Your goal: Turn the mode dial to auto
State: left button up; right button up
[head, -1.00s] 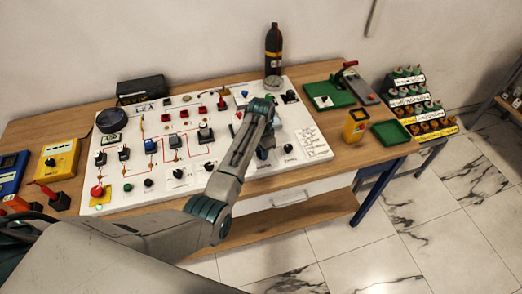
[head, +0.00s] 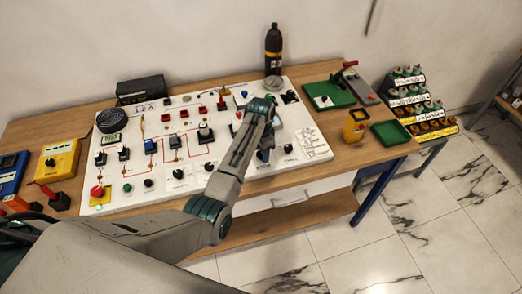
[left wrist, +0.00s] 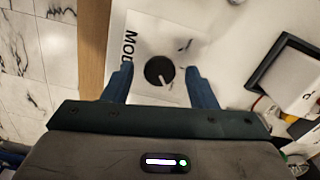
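The mode dial (left wrist: 158,71) is a round dark knob with a pale pointer line, on a white plate with the partly hidden letters "MOD". The pointer slants toward the lower right in the left wrist view. My left gripper (left wrist: 157,69) is open, with one blue finger on each side of the dial and gaps between. Whether the fingers reach down to the dial's height I cannot tell. In the head view my left gripper (head: 265,153) is over the right part of the white panel (head: 225,172), and my arm hides the dial. My right gripper is not in view.
Several switches, knobs and a red button (head: 97,191) are on the panel. A dark bottle (head: 273,50) stands behind it. A green tray (head: 391,133) and a yellow device (head: 355,127) are to the right. A dark-framed box (left wrist: 290,68) is right of the dial in the wrist view.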

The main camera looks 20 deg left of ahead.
pick_arm(q)
notch_tip(320, 180, up, 11)
jog(key=b, duration=0.3)
dwell(0.4)
jog(key=shift+f, duration=0.15)
